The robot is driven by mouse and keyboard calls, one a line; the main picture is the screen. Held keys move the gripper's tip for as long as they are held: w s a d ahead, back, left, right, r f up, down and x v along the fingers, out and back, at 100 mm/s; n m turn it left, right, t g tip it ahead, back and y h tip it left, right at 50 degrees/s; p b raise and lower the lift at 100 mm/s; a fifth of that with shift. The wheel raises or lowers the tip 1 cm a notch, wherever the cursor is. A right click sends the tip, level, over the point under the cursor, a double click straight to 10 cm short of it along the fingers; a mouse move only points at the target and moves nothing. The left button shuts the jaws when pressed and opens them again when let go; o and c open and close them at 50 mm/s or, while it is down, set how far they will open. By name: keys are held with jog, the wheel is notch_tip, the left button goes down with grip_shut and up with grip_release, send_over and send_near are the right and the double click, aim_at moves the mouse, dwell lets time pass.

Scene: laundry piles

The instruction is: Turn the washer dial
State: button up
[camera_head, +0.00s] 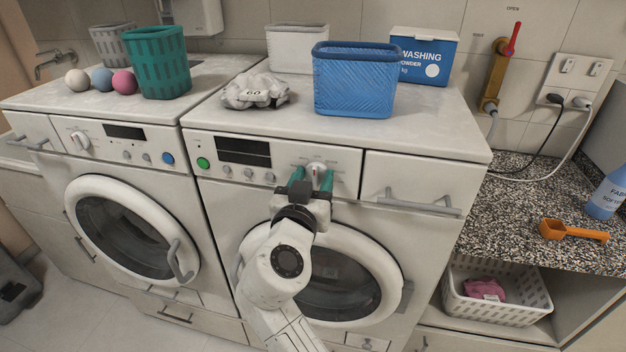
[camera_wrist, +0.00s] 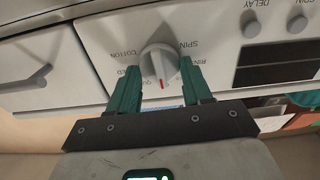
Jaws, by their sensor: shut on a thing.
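The washer dial (camera_head: 317,168) is a round white knob on the control panel of the right-hand washer (camera_head: 345,270). In the wrist view the dial (camera_wrist: 159,62) has a raised grip bar and a red mark at its lower edge, with printed words such as SPIN and COTTON around it. My gripper (camera_head: 312,180) has green fingers and reaches up to the panel from below. In the wrist view my gripper (camera_wrist: 158,78) has one finger on each side of the dial, shut on it. The finger contact points are partly hidden.
A detergent drawer with a grey handle (camera_head: 418,204) is right of the dial. A green button (camera_head: 203,163) and a dark display (camera_head: 243,151) are to its left. A blue basket (camera_head: 355,85) and a grey cloth (camera_head: 255,91) stand on top. A second washer (camera_head: 130,225) is at left.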

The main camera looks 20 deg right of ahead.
jog(key=n, duration=0.4)
jog(key=n+p, duration=0.1)
jog(key=n, duration=0.3)
jog(key=shift+w+a, duration=0.1)
jog(key=shift+a, duration=0.05)
jog(key=n+p, duration=0.1)
jog(key=n, duration=0.2)
jog(key=shift+n, duration=0.3)
jog(key=shift+a+f+n+p, duration=0.15)
jog(key=shift+n+p, duration=0.85)
jog(key=shift+n, duration=0.9)
jog(key=o, duration=1)
